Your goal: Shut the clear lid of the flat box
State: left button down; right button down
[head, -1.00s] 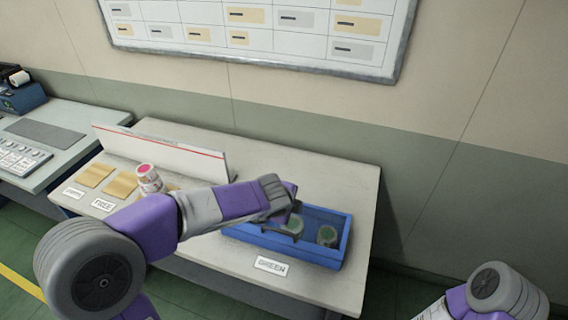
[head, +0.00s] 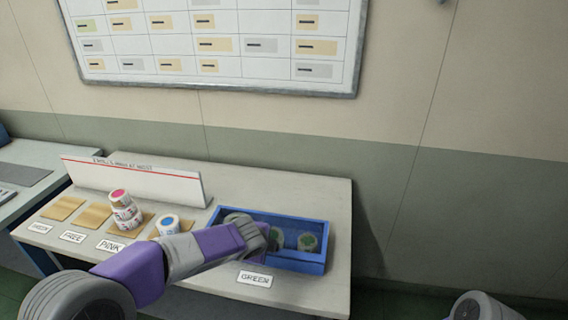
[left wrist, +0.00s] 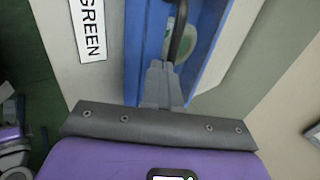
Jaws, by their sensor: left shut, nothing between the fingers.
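The flat blue box (head: 300,264) sits at the right end of the table, and its blue wall also shows in the left wrist view (left wrist: 212,50). Two rolls with green centres, a left one (head: 276,239) and a right one (head: 307,242), are inside it. I cannot make out the clear lid or tell its angle. My left gripper (head: 268,232) is at the box's left part, seen partly from behind; it is shut and empty. In the left wrist view its fingers (left wrist: 165,72) point into the box, beside a dark bar (left wrist: 181,30). My right gripper is out of view.
A GREEN label (head: 254,279) lies before the box. Left of it are a blue-centred roll (head: 168,224), a stack of pink-topped rolls (head: 122,210) and tan pads (head: 94,216). A white upright panel (head: 135,182) stands behind. The table right of the box is bare.

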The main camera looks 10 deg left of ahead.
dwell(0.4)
pick_arm(q)
jog(key=s+r+p, duration=0.5)
jog(key=s+r, duration=0.2)
jog(key=s, duration=0.3)
jog(key=s+d+f+n+g+h, duration=0.2)
jog(key=d+f+n, duration=0.15)
jog(key=f, duration=0.55)
jog(key=s+d+f+n+g+h, duration=0.15)
jog(key=f+n, duration=0.25)
jog(key=f, duration=0.5)
jog(key=s+f+n+g, duration=0.1)
jog(key=s+f+n, duration=0.5)
jog(key=f, duration=0.2)
jog(key=s+d+f+n+g+p, duration=0.1)
jog(key=s+f+n+g, duration=0.1)
jog(key=s+f+n, duration=0.4)
notch_tip(320, 180, down, 3)
jog(key=shift+s+d+r+n+h, duration=0.2)
jog(key=shift+n+h, duration=0.15)
jog(key=shift+n, duration=0.4)
